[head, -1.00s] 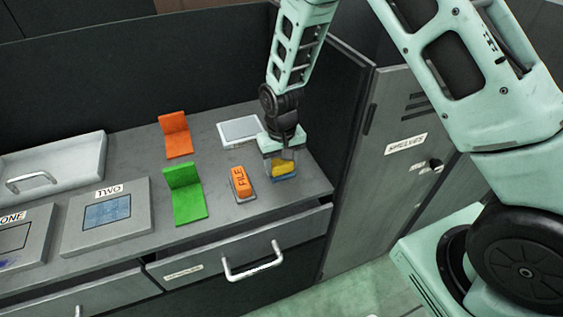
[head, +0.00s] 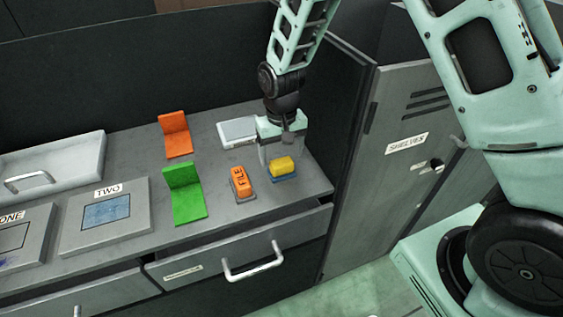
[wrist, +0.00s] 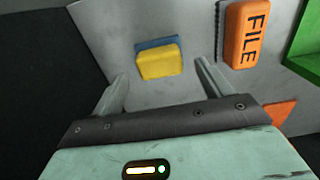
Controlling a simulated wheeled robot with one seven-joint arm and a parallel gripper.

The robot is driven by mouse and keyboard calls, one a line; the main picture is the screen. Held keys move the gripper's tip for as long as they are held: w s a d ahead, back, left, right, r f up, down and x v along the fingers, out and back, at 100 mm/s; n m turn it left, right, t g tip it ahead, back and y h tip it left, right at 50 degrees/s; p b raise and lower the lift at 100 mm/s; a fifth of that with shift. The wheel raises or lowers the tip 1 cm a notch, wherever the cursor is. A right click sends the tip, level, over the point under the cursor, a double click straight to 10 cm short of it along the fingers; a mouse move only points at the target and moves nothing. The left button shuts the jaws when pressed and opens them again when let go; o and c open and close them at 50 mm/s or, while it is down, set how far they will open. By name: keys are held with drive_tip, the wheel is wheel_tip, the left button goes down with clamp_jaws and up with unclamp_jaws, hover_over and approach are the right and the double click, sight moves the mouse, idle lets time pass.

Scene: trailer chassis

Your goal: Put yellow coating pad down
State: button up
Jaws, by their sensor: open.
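The yellow coating pad (head: 283,165) sits on a blue base (head: 285,178) on the grey counter, near its front right corner. In the wrist view the yellow pad (wrist: 160,62) lies ahead of my fingertips, with the blue base showing along its far edge. My gripper (head: 280,157) is open and empty, just behind and above the pad. In the wrist view my gripper's two fingers (wrist: 160,75) are spread apart, and the pad is clear of both.
An orange FILE block (head: 240,182) stands left of the pad. Green (head: 186,205) and orange (head: 177,143) angled stands are further left. A light grey tray (head: 237,132) lies behind my gripper. A dark partition and the SHELVES cabinet (head: 395,180) bound the right side.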

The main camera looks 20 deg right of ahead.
sight(281, 161)
wheel_tip(281, 161, up, 7)
drive_tip(key=s+a+r+n, duration=0.2)
drive_tip(key=s+r, duration=0.1)
drive_tip(key=s, duration=0.6)
drive_tip(key=s+a+r+n, duration=0.2)
drive_tip(key=s+r+n, duration=0.1)
drive_tip(key=s, duration=0.6)
drive_tip(key=s+a+r+n, duration=0.2)
drive_tip(key=s, duration=0.6)
drive_tip(key=shift+s+r+n+y+b, duration=0.3)
drive_tip(key=shift+s+r, duration=0.1)
drive_tip(key=shift+a, duration=0.15)
